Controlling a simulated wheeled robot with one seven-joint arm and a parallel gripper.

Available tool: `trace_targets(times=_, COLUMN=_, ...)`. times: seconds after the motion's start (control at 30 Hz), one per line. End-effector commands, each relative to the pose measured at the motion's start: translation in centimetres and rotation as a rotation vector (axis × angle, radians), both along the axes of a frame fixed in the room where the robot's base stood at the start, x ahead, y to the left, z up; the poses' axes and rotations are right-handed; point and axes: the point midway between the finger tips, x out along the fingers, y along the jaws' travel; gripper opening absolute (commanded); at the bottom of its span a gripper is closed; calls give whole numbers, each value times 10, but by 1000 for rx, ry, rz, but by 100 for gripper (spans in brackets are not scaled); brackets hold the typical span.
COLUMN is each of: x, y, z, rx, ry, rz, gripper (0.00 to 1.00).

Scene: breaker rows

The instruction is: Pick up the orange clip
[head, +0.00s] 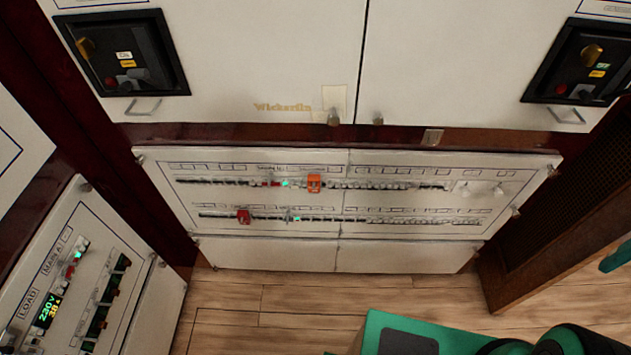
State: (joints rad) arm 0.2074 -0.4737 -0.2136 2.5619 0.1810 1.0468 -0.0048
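The orange clip (314,183) is a small blocky piece on the upper breaker row (390,185) of the low white panel, a little left of the panel's centre seam. It sits against the row of switches; I cannot tell how it is fastened. My gripper does not show in the head view, so its place relative to the clip cannot be seen. Green and black parts of my own body show at the bottom right.
A red clip (244,216) sits on the lower breaker row (390,220). White cabinet doors (240,60) with black switch boxes rise above. An angled meter panel (90,280) stands at left, a dark wooden side (545,225) at right. Wood floor (270,300) before the panel is clear.

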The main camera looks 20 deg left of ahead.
Motion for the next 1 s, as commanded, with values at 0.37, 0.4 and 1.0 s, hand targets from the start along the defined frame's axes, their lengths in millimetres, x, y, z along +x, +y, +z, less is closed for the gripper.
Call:
trace_targets(times=0.37, x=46, y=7, z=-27, rx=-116, ry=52, rz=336, gripper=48)
trace_targets(times=0.4, x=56, y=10, z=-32, rx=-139, ry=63, rz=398, gripper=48)
trace_targets(times=1.0, x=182, y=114, z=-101, rx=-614, ry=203, rz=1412, gripper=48)
